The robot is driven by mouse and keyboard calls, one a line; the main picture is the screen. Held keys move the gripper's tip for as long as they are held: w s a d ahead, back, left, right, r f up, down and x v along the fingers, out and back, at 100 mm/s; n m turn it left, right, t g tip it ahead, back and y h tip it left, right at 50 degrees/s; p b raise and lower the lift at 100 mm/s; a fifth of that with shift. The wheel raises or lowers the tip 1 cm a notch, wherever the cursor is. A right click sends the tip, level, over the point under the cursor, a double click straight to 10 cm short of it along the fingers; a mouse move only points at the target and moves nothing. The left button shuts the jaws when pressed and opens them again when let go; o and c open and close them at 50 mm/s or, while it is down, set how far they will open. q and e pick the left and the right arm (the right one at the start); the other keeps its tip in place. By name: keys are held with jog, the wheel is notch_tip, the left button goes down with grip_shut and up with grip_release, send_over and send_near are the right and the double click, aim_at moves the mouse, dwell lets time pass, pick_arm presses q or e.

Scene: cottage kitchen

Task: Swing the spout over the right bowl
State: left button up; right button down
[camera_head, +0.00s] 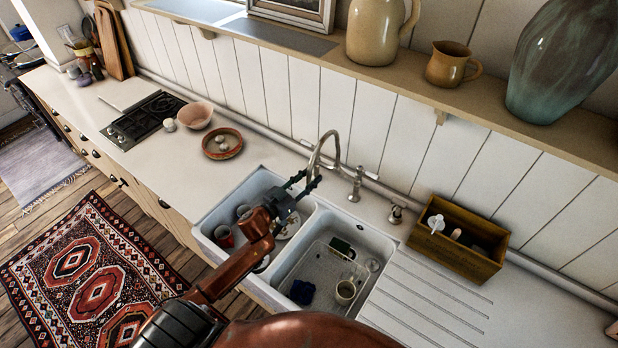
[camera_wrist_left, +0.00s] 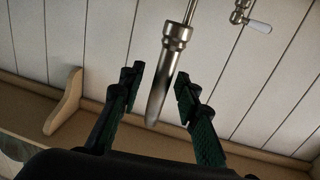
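The metal spout (camera_head: 322,146) arches up from behind the sink. Its end comes down among my left gripper's fingers, near the divider between the bowls. My left gripper (camera_head: 302,183) is open. In the left wrist view, the spout's tip (camera_wrist_left: 168,72) hangs between the two spread fingers (camera_wrist_left: 158,84), with a visible gap on each side. The right bowl (camera_head: 343,222) holds a cream mug, a dark blue cloth and a green item. The left bowl (camera_head: 257,183) is partly hidden by my left arm. My right gripper does not show.
A faucet handle (camera_head: 356,184) and a soap dispenser top (camera_head: 396,214) stand behind the right bowl. A wooden box (camera_head: 458,261) sits to the right. A terracotta dish (camera_head: 222,143) is left of the sink. A shelf (camera_head: 420,90) runs above.

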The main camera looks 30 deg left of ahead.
pick_arm(q)
jog(key=shift+s, duration=0.1)
grip_shut()
dwell(0.5)
